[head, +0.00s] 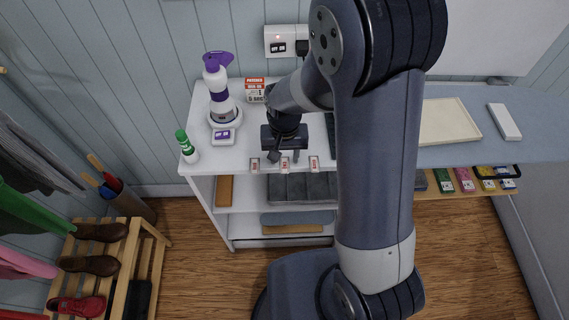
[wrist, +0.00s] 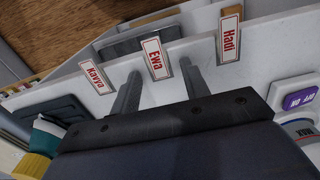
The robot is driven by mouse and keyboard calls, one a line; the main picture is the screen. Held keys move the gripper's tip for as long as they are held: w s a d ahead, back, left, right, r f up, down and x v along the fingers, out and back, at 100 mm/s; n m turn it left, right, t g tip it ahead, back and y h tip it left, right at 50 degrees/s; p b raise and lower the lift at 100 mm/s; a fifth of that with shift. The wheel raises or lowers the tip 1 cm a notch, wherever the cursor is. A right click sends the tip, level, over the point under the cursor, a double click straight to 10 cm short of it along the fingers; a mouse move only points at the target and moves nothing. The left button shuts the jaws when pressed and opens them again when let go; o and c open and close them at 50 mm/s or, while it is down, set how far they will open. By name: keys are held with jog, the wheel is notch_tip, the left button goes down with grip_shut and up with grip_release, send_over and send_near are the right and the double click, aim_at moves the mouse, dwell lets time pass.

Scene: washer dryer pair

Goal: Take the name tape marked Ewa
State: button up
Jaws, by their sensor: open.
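Three white name tapes with red lettering stand along the front edge of the white shelf top. The tape marked Ewa (wrist: 155,58) is the middle one; it also shows in the head view (head: 285,165). The Kavya tape (wrist: 97,78) is to its left and the Hadi tape (wrist: 231,35) to its right in the wrist view. My gripper (wrist: 160,72) is open and empty, its fingers spread to either side of the Ewa tape's near end. In the head view my gripper (head: 286,157) hangs just behind that tape. I cannot tell whether the fingers touch it.
A cream tray (head: 448,122) lies at the right. A shoe rack (head: 145,240) stands left.

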jog(key=shift+f, duration=0.1)
grip_shut()
dwell(0.3)
